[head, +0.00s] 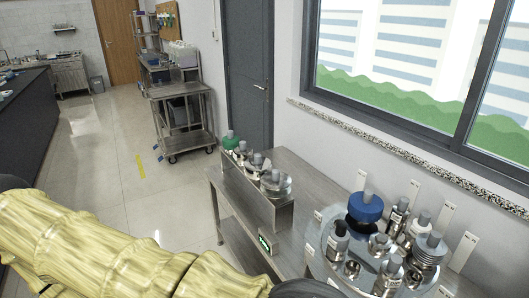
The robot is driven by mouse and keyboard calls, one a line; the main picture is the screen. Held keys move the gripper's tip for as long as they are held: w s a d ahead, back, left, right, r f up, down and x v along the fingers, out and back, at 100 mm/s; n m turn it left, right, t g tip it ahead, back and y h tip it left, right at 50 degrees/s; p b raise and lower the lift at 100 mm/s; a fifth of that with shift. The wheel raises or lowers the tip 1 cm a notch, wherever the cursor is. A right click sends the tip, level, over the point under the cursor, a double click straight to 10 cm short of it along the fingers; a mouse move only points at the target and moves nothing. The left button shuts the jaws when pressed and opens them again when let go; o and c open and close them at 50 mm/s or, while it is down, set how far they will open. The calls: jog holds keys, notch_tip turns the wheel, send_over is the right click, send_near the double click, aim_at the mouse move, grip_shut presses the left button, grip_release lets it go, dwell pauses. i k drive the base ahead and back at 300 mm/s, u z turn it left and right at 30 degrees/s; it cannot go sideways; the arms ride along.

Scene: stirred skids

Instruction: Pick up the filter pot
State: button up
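I cannot tell for sure which vessel is the filter pot. Several metal vessels stand on a round tray (322,262) at the lower right. My arm, in a yellow cover, crosses the lower left. My gripper is not in view.
A steel table (310,172) carries a raised metal rack (252,192) holding a green-topped vessel (230,140) and several steel ones. White label cards stand behind the tray. A window sill (400,150) runs behind. A trolley (182,117) stands farther back; the floor left of the table is clear.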

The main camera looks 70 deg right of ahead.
aim_at(241, 153)
jog(key=k, duration=0.1)
jog(key=z, duration=1.1)
